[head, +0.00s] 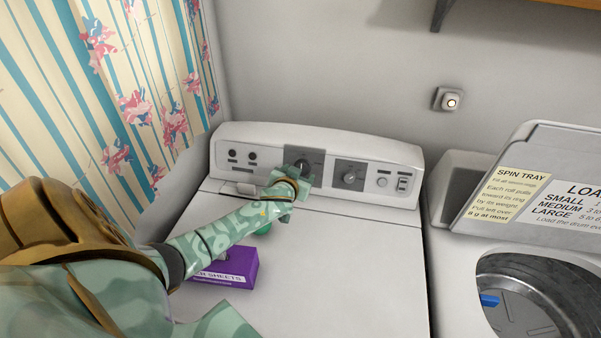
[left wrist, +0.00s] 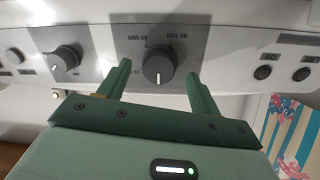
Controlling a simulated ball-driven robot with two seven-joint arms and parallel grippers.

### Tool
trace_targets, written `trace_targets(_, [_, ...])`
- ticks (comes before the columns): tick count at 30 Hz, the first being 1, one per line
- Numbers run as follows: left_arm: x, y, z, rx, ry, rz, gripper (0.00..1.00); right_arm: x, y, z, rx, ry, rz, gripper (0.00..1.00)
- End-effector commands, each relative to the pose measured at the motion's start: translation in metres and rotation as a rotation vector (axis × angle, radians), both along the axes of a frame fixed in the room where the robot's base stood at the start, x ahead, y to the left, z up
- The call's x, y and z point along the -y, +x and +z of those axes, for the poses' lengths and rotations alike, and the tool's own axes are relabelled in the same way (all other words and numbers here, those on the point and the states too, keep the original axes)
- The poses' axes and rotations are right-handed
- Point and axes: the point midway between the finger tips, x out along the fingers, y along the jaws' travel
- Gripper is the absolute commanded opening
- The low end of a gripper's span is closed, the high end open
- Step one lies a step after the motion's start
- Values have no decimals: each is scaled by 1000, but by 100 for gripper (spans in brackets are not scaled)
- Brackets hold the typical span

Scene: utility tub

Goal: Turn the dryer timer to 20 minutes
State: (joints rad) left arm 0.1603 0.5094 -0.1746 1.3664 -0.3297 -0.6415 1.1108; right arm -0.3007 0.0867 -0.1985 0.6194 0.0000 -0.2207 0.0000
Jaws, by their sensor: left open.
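The dryer (head: 370,240) stands against the back wall, its control panel along the rear. The timer knob (head: 303,166) is dark and round on a grey plate, partly hidden by my left gripper (head: 295,180). In the left wrist view, which is upside down, the knob (left wrist: 158,66) shows a white pointer line toward the gripper's palm, with minute labels around it. My left gripper (left wrist: 158,74) is open, one finger on each side of the knob in the picture and no contact visible. I cannot tell how far the fingertips reach along it. My right gripper is not in view.
A second knob (head: 349,177) sits right of the timer, with small buttons (head: 252,155) at left. An open washer (head: 450,195) stands right. The dryer top's right half is clear.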

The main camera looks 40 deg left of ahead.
Motion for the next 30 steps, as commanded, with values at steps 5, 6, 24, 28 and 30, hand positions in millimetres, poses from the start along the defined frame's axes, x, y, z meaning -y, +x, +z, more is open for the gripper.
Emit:
trace_targets(5, [-10, 20, -11, -1, 2, 0, 64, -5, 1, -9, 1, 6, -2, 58])
trace_targets(6, [-11, 22, -11, -1, 2, 0, 64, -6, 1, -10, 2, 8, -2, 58])
trace_targets(24, [-12, 26, -12, -2, 1, -1, 19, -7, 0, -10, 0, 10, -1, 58])
trace_targets(28, [-12, 26, -12, -4, 6, -4, 19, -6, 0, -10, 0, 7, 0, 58])
trace_targets(30, [-12, 26, -11, -10, 16, -7, 19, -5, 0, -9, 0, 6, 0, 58])
